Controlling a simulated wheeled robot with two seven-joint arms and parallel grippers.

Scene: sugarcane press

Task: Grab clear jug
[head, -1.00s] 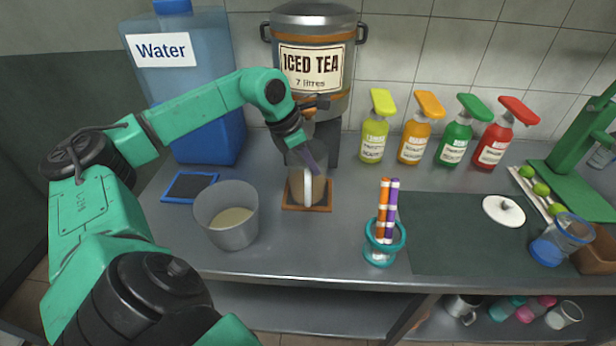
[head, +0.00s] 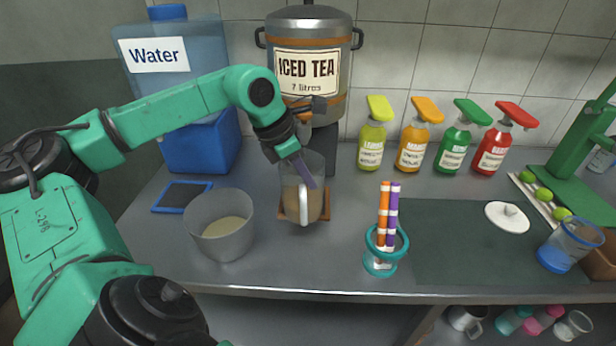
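The clear jug (head: 290,198) stands over a brown square coaster (head: 322,212) below the iced tea dispenser. It holds brownish liquid, and its pale handle faces me. My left gripper (head: 302,168) comes from the upper left and reaches down at the jug's upper part. One purple finger shows against the jug; the other finger is hidden. I cannot tell whether the fingers are closed on the jug. My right gripper is not in view.
The iced tea dispenser (head: 309,65) stands behind the jug, with the water container (head: 190,75) at left. A grey pot (head: 220,232) is left of the jug. A teal-ringed holder (head: 384,262) with coloured sticks stands right. Several spray bottles (head: 412,145) line the wall.

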